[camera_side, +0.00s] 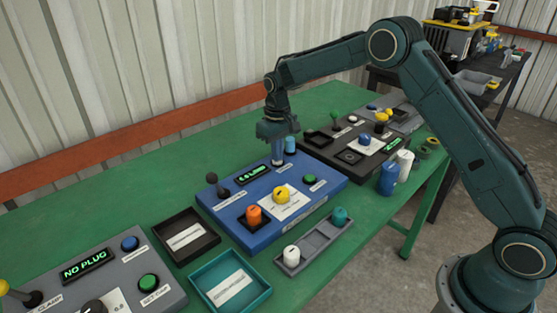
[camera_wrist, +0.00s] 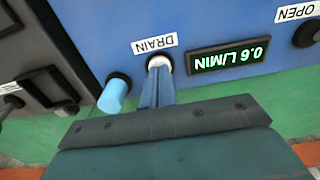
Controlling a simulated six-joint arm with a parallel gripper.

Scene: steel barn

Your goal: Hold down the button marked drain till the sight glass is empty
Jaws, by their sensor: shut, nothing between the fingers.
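The blue panel (camera_side: 230,207) lies on the green table. In the wrist view its "DRAIN" label (camera_wrist: 154,43) reads upside down beside a round pale button (camera_wrist: 159,62). My gripper (camera_wrist: 158,75) is shut, and its fingertips are at the button, covering part of it. They appear to touch it; how far it is pressed cannot be told. In the side view my gripper (camera_side: 278,162) points down at the panel's far edge. A light-blue upright cylinder (camera_wrist: 114,94), apparently the sight glass, stands next to the button. It looks blue along its visible length; no liquid line is clear.
The panel display (camera_wrist: 232,55) reads 0.6 L/MIN. A black lever (camera_side: 212,180), yellow knob (camera_side: 281,193), orange knob (camera_side: 254,214) and green button (camera_side: 310,180) stand on the panel. A dark panel (camera_side: 318,150) adjoins at right. Trays (camera_side: 217,238) lie in front.

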